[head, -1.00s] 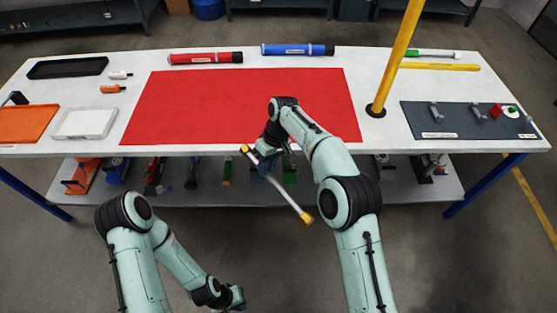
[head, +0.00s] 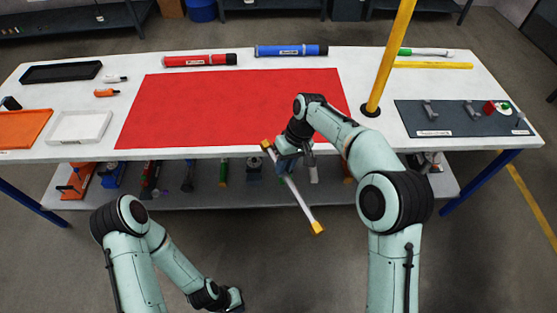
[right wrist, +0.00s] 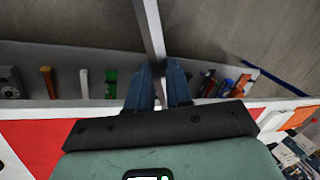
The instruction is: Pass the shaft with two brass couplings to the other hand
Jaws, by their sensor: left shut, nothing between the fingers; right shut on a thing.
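The shaft (head: 303,207) is a thin grey-white rod with a brass coupling (head: 318,228) at its lower end and another brass coupling (head: 266,145) at its upper end. My right gripper (head: 287,164) is shut on the shaft and holds it tilted in the air by the table's front edge. In the right wrist view the shaft (right wrist: 150,30) runs between the two blue fingers of the right gripper (right wrist: 159,85). My left gripper (head: 236,297) is low at the front, apart from the shaft. It is shut and empty.
The white table (head: 350,147) carries a red mat (head: 230,105), a red tube (head: 200,60), a blue tube (head: 290,51) and a dark rack board (head: 460,120). A yellow post (head: 391,60) stands at the right. A shelf (head: 225,197) with several tools lies below.

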